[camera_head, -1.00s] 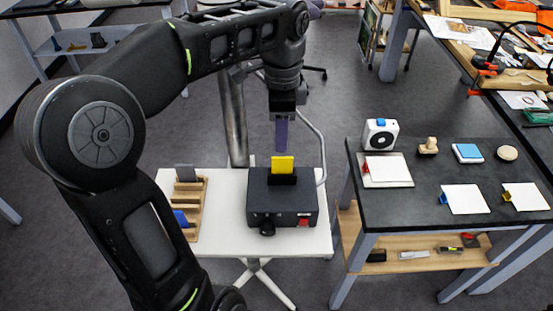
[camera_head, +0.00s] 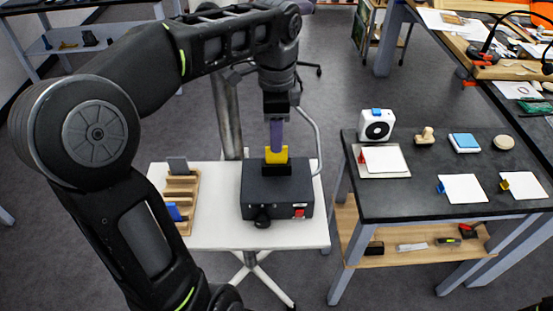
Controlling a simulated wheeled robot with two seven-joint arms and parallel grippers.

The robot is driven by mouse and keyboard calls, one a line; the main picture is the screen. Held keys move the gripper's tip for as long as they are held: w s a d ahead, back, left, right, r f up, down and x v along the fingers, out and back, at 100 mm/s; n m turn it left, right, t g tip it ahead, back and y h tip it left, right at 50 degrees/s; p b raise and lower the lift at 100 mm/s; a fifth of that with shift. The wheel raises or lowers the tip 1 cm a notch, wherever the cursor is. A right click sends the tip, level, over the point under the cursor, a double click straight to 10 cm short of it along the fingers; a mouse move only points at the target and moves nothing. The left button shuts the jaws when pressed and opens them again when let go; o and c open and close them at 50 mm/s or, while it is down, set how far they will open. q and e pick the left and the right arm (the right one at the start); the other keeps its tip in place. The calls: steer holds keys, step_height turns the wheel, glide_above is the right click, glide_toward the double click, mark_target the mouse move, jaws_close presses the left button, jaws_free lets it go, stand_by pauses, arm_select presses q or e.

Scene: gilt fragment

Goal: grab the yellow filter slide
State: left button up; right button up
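The yellow filter slide (camera_head: 277,155) stands upright in the slot on top of a black box-shaped device (camera_head: 262,198) on the white table. My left gripper (camera_head: 277,147) points straight down from above, and its purple-grey finger overlaps the slide's upper edge in the head view. I see the fingers edge-on, so I cannot tell whether they are open or shut on the slide. My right gripper is not in view.
A wooden rack (camera_head: 187,188) with a grey slide (camera_head: 178,165) and a blue slide (camera_head: 174,211) stands left of the device. A bent grey tube (camera_head: 317,140) rises close to its right. A dark table (camera_head: 420,190) with several items is further right.

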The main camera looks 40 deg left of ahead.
mark_target(276, 160)
arm_select(q)
step_height(276, 160, down, 4)
steer(key=shift+w+f+p, duration=0.1)
steer(key=shift+f+p, duration=0.1)
steer(key=shift+p, duration=0.3)
jaws_close()
stand_by(0.4)
